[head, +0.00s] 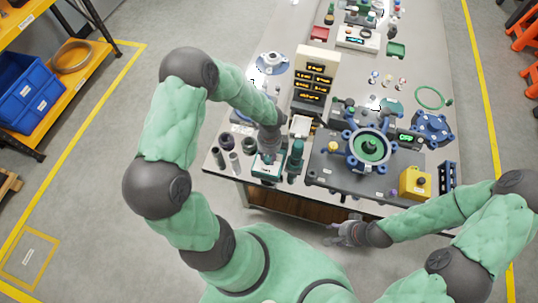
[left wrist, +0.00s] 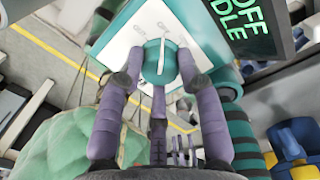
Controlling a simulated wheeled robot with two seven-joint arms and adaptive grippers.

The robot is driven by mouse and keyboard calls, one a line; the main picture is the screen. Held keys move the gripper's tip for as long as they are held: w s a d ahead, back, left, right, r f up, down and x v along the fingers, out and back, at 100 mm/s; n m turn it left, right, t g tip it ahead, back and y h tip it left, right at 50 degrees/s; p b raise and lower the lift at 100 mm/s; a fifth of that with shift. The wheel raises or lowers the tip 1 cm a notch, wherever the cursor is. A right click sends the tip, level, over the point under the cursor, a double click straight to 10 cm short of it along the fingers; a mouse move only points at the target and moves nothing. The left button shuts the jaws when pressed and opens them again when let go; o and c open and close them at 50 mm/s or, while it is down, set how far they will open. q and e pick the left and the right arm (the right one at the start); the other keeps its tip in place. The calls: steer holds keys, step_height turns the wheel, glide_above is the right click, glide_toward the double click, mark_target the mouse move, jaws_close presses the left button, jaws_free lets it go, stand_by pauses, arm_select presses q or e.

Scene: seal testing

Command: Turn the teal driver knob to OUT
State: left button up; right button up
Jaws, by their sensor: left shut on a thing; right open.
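The teal driver knob (left wrist: 160,68) is on the pale face of a teal box (left wrist: 125,35) in the left wrist view. A white pointer line crosses the knob, running roughly up the picture. Small marks around the knob are too small to read. My left gripper (left wrist: 161,58) is shut on the knob, one finger on each side. A dark display (left wrist: 242,25) beside it shows "OFF" and a partly cut "DLE". In the head view the box (head: 266,172) stands at the bench's near left, under my left gripper (head: 269,148), which hides the knob. My right gripper (head: 338,234) is open and empty off the bench's front edge.
A teal ribbed cylinder (head: 296,160) stands just right of the box. Dark cylinders (head: 226,142) stand to its left. A blue-handled round fixture (head: 370,148) and a yellow box (head: 415,183) are further right. The floor left of the bench is clear.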

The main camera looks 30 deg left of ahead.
arm_select(q)
steer(key=n+b, duration=0.1)
steer(key=n, duration=0.2)
steer(key=shift+a+n, duration=0.1)
steer(key=shift+n, duration=0.3)
steer(key=shift+n+b, duration=0.8)
steer(key=shift+n, duration=1.1)
steer(key=o, duration=1.2)
steer(key=shift+c, duration=0.2)
step_height(320, 180, up, 12)
steer(key=shift+w+a, duration=0.15)
